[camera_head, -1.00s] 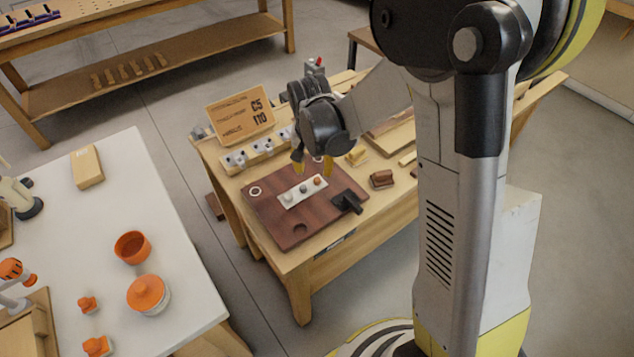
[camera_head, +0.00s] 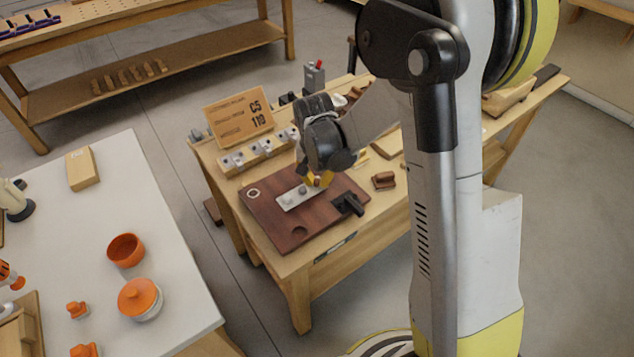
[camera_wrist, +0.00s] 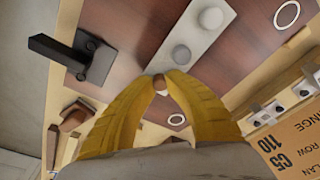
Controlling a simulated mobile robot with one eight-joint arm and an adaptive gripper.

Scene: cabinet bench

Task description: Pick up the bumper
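A pale strip (camera_head: 289,202) lies on a dark brown board (camera_head: 270,223) and carries small rounded knobs. In the wrist view the strip (camera_wrist: 192,48) shows two grey-white knobs, a nearer one (camera_wrist: 181,55) and a farther one (camera_wrist: 210,18). A small brown knob (camera_wrist: 159,83), which I take for the bumper, is at the strip's near end, between my yellow fingertips. My gripper (camera_head: 318,180) points down over that end. In the wrist view the fingertips (camera_wrist: 161,77) close in on both sides of the brown knob. Its lower part is hidden.
A black angled block (camera_head: 347,203) stands on the board to the right of the strip. A brown block (camera_head: 384,180) lies farther right. Behind the board are a rack (camera_head: 260,150) with small fittings and an upright sign (camera_head: 240,116). A white ring (camera_head: 253,192) lies at the board's left.

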